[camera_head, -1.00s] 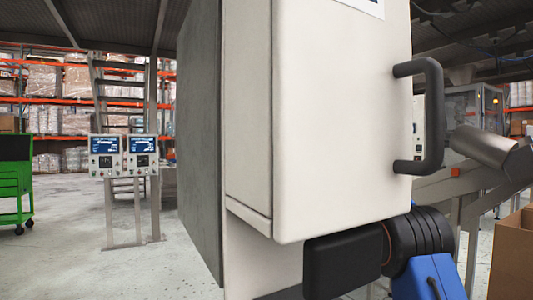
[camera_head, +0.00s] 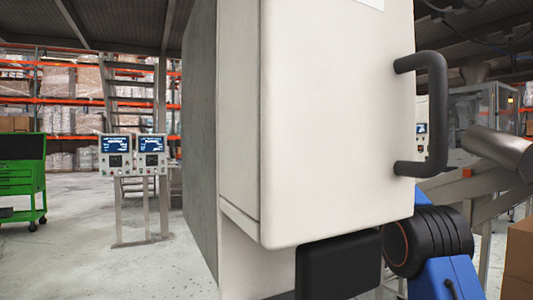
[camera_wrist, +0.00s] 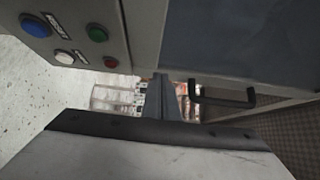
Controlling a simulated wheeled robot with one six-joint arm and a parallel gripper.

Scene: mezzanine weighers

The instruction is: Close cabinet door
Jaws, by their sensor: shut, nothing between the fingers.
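The white cabinet door (camera_head: 335,120) fills the middle of the head view, with its black bar handle (camera_head: 437,115) near the right edge. The grey cabinet side (camera_head: 200,130) stands to its left. How far the door is open is not clear. In the wrist view, a black handle (camera_wrist: 222,100) shows at right below a dark panel (camera_wrist: 240,40). My gripper (camera_wrist: 160,82) shows in the wrist view, its fingers together and empty, left of that handle. Whether it touches anything is unclear. In the head view my arm is low, below the door, and the fingers are hidden.
A panel with coloured buttons (camera_wrist: 75,35) is at upper left in the wrist view. In the head view, two display units (camera_head: 133,153) stand on posts at left, and a green cart (camera_head: 20,180) is farther left. A cardboard box (camera_head: 518,260) is at lower right. Floor shows at left.

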